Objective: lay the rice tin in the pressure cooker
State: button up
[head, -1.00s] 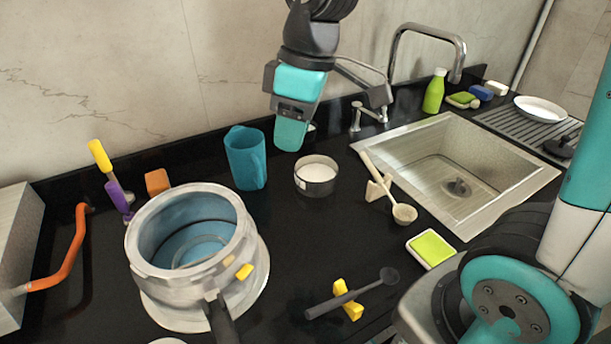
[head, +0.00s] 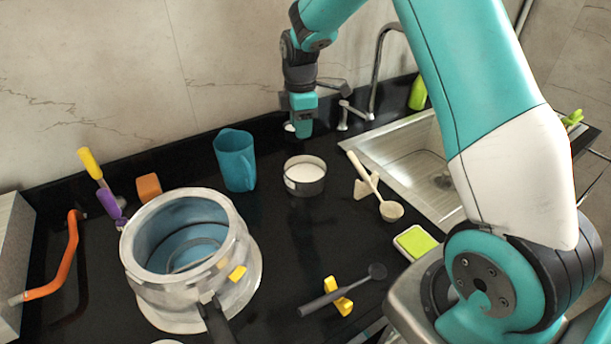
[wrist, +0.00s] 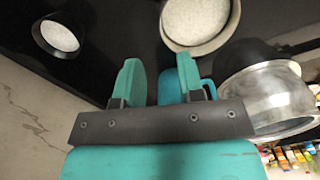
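A round, open metal tin with white contents (head: 304,187) stands upright on the black counter, right of the blue pitcher. It also shows at the top of the wrist view (wrist: 165,33). A smaller dark round container with white contents (wrist: 48,49) shows at the upper left of the wrist view. I cannot tell for certain which is the rice tin. The pressure cooker (head: 140,272) stands open at the left, its inside blue-grey. My gripper (head: 300,131) is above the counter near the back wall, behind the larger tin. In the wrist view its fingers (wrist: 158,72) are apart and empty.
The blue pitcher (head: 235,160) stands between my gripper and the cooker. An orange block (head: 149,187) is behind the cooker. A wooden spoon (head: 365,175) lies right of the tin, before the sink (head: 415,160). A black ladle (head: 340,291) lies in front on a yellow rest.

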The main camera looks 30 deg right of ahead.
jog(key=p, duration=0.2)
send_over(302, 170)
notch_tip(302, 170, down, 8)
jog(key=shift+f, duration=0.1)
grip_shut()
jog(key=shift+w, duration=0.1)
